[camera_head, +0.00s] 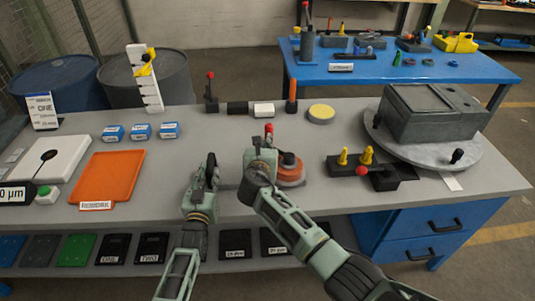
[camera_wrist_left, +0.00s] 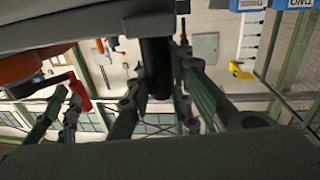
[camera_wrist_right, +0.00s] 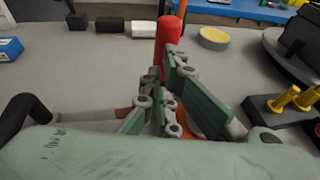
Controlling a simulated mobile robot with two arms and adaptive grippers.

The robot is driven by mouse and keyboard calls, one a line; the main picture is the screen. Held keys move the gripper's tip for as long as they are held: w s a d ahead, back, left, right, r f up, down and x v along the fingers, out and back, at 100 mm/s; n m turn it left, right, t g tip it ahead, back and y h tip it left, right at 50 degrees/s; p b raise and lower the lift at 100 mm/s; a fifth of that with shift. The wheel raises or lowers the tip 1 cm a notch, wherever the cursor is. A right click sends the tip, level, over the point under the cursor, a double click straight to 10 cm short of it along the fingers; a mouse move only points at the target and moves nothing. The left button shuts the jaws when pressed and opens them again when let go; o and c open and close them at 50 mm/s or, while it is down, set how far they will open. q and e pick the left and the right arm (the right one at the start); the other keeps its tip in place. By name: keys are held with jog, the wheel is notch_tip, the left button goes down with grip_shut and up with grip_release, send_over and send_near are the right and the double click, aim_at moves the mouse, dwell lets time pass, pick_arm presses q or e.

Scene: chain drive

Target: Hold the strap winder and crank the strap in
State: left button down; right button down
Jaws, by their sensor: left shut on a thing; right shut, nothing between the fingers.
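The strap winder shows an orange reel (camera_head: 291,172) with a dark hub above the grey bench and an upright red crank knob (camera_head: 269,129). In the left wrist view, its orange part (camera_wrist_left: 18,68) and red knob (camera_wrist_left: 80,92) are at the left. My left gripper (camera_head: 212,172) is shut on the winder's black handle (camera_wrist_left: 157,65), which stands between its fingers. My right gripper (camera_head: 262,152) is at the crank, its fingers shut and empty. In the right wrist view the red knob (camera_wrist_right: 171,40) rises right by its fingertips; whether they touch is unclear. The strap cannot be made out.
An orange tray (camera_head: 110,178) lies to the left, with blue boxes (camera_head: 141,132) behind. Black and white blocks (camera_head: 263,109) and a yellow disc (camera_head: 321,113) lie behind the winder. A black fixture with yellow pegs (camera_head: 367,157) and a round turntable (camera_head: 470,152) stand right.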

jog(key=shift+w+d+r, duration=0.1)
jog(key=shift+w+d, duration=0.3)
jog(key=shift+w, duration=0.5)
jog(key=shift+w+d, duration=0.35)
jog(key=shift+w, duration=0.5)
jog(key=shift+w+d, duration=0.25)
jog(key=shift+w, duration=0.1)
jog(key=shift+d, duration=0.15)
jog(key=shift+s, duration=0.1)
jog(key=shift+s+a, duration=0.25)
jog(key=shift+a, duration=0.05)
jog(key=s+a+r, duration=0.3)
jog(key=s+a, duration=0.5)
jog(key=s, duration=0.2)
